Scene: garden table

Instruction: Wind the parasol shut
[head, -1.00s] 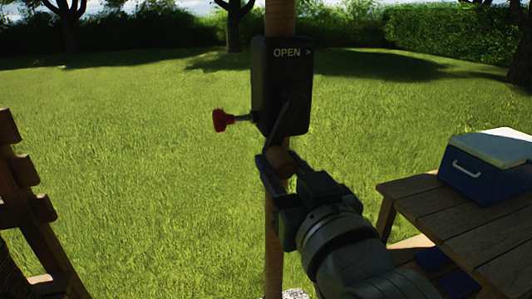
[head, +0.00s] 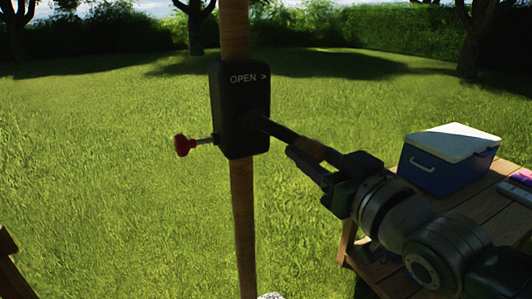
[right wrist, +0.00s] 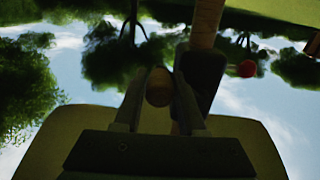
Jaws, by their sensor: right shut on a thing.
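The parasol pole (head: 242,210) stands upright with a black winder box (head: 240,100) marked "OPEN >". A dark crank arm (head: 278,130) runs from the box to the right and slightly down, ending in a wooden handle (head: 311,148). My right gripper (head: 316,158) is shut on this handle. In the right wrist view the round handle end (right wrist: 159,88) sits between the two fingers, with the box (right wrist: 198,78) behind. A red knob (head: 183,145) on a short rod sticks out left of the box. The canopy does not show in the head view. My left gripper is out of view.
A wooden table (head: 450,212) stands at the right with a blue and white cooler (head: 445,160) on it. Part of a wooden chair (head: 8,262) shows at lower left. Open lawn surrounds the pole.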

